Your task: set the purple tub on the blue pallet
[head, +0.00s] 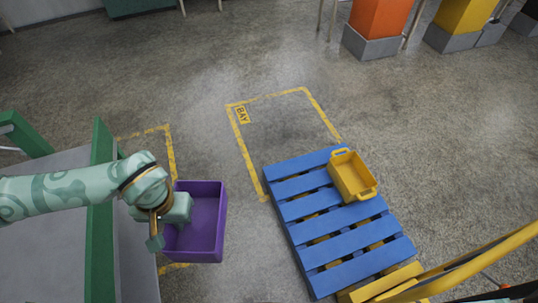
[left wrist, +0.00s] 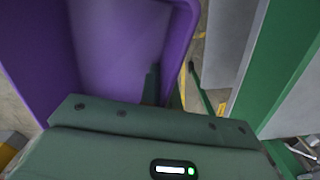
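The purple tub (head: 208,222) is an open box at the left of the head view, just right of a grey table. It also fills the upper left of the left wrist view (left wrist: 115,45). My left gripper (head: 172,228) is at the tub's left wall and appears shut on it; its fingertips are mostly hidden. The tub appears upright and held clear of the floor. The blue pallet (head: 316,229) lies on the floor to the right, apart from the tub. My right gripper is in neither view.
A yellow crate (head: 352,176) sits on the pallet's far right part; the nearer slats are bare. A yellow frame (head: 470,265) stands at the pallet's near right. The grey table (head: 50,255) has a green edge. Floor between tub and pallet is clear.

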